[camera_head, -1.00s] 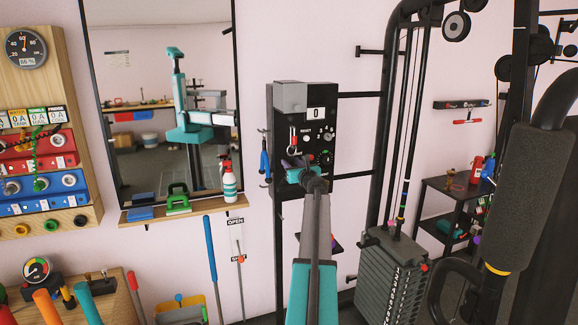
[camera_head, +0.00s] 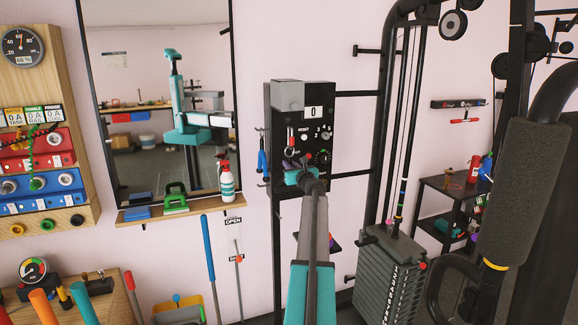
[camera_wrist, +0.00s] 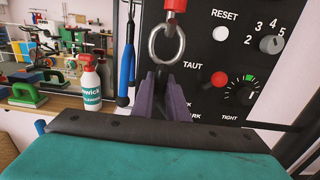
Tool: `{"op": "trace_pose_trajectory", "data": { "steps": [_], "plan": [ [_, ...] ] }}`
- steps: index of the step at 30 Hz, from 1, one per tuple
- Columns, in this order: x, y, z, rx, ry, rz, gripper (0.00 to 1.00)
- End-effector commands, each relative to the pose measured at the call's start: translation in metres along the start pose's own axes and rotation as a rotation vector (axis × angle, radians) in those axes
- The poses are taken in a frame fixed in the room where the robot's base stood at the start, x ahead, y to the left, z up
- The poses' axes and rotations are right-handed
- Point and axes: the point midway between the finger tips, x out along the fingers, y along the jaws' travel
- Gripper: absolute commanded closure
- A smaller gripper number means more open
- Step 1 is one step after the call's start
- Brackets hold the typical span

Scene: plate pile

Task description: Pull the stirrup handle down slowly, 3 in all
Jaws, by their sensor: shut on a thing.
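A metal ring (camera_wrist: 152,42) hangs from a red fitting (camera_wrist: 175,6) in front of the black panel (camera_wrist: 203,60) in the wrist view. My gripper (camera_wrist: 165,80), with purple fingers, is shut at the bottom of this ring. I take the held thing to be the stirrup handle; its grip is hidden between and behind the fingers. In the head view my gripper (camera_head: 296,163) is in front of the panel's lower left, just below the red fitting (camera_head: 290,134). The counter (camera_head: 313,113) on the panel reads 0.
Blue-handled pliers (camera_wrist: 126,70) hang left of the panel. A wooden shelf (camera_head: 150,215) carries a spray bottle (camera_head: 227,183) and a green block (camera_head: 175,198). The weight stack (camera_head: 388,280) and black frame stand at right.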

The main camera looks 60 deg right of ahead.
Motion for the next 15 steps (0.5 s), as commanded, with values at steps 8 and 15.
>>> {"op": "trace_pose_trajectory", "data": {
  "steps": [8,15],
  "plan": [
    [0.0000,-0.0001,-0.0124,-0.001,0.005,0.001,1.00],
    [0.0000,0.0001,-0.0142,-0.001,0.006,0.001,1.00]
  ]
}}
